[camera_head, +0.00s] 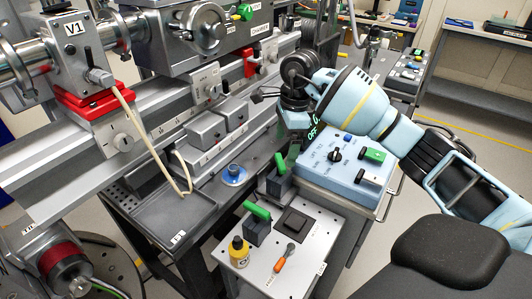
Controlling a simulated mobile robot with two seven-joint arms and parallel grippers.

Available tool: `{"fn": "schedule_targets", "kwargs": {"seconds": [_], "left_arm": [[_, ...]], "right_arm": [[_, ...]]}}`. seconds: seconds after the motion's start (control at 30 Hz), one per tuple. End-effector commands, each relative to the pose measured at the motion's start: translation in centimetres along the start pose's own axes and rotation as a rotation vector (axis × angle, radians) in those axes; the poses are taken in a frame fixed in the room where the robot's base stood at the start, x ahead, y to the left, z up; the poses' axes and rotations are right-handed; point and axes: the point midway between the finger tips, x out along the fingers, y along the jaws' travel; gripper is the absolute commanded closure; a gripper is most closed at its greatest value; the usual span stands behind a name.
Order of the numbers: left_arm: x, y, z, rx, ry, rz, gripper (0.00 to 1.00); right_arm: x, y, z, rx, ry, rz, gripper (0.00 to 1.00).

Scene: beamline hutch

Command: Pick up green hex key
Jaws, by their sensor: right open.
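Two green-handled pieces could be the green hex key, and I cannot tell which it is. One green handle (280,163) stands in a dark block (279,184) beside the blue control box. The other green handle (257,211) leans in a dark block (256,232) on the light grey plate (305,262). My right gripper (289,148) points down just above and beside the first handle, apart from the second. It is open; its fingertips are small and dark, and I cannot tell whether they touch the handle. My left gripper is not in view.
A blue control box (343,166) stands under my right forearm. The plate holds a yellow bottle (239,251), an orange-handled screwdriver (281,262) and a black square pad (295,222). A blue round piece (234,174) sits by a grey tray (172,217). Beamline hardware fills the left.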

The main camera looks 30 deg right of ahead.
Motion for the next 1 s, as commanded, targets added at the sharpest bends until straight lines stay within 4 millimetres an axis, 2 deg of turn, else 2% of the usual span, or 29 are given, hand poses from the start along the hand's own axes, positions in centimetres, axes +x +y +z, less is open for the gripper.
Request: {"fn": "schedule_targets", "kwargs": {"seconds": [0.27,0.43,0.57,0.77,1.0], "left_arm": [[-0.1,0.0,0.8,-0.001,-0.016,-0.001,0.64],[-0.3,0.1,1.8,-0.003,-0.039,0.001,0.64],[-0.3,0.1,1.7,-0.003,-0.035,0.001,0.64],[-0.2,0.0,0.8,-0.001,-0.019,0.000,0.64],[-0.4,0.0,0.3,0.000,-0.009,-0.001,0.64]], "right_arm": [[0.1,0.0,0.0,0.000,0.000,0.001,0.09],[1.4,0.1,0.0,0.000,0.001,0.003,0.09],[2.6,0.1,0.0,0.000,0.000,0.003,0.09],[3.1,0.1,0.0,0.000,0.000,0.002,0.09],[6.3,0.3,0.1,0.001,-0.001,0.003,0.09]]}}
